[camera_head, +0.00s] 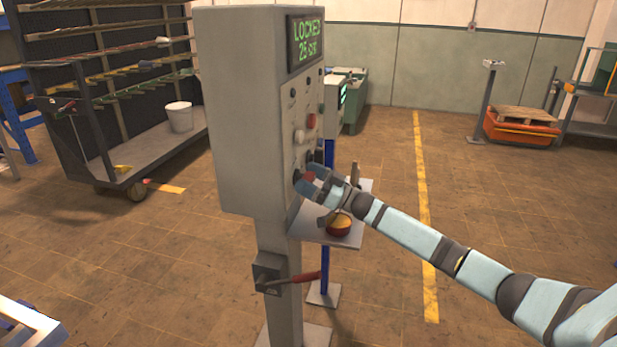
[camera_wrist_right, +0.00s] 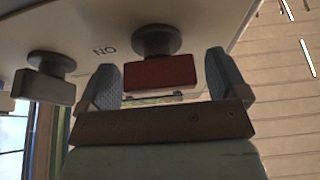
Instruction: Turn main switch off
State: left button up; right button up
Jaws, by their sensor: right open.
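A grey control cabinet (camera_head: 238,110) stands on a post, with a green display (camera_head: 306,42) reading "LOCKED" and several knobs on its front. My right gripper (camera_head: 306,177) is at the lower part of this panel, by a red knob. In the right wrist view my right gripper (camera_wrist_right: 162,88) is open, with one finger on each side of the red switch knob (camera_wrist_right: 160,72). A gap shows beside the knob, so it does not look clamped. Letters reading "NO" in this view are printed beside it. My left gripper is not in view.
A red-handled lever box (camera_head: 268,274) is on the post below. A small shelf (camera_head: 345,236) with an orange-topped item (camera_head: 339,225) is close under my right arm.

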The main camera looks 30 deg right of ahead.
jog(key=shift+w+a, duration=0.1)
jog(key=c, duration=0.9)
jog(key=shift+c, duration=0.2)
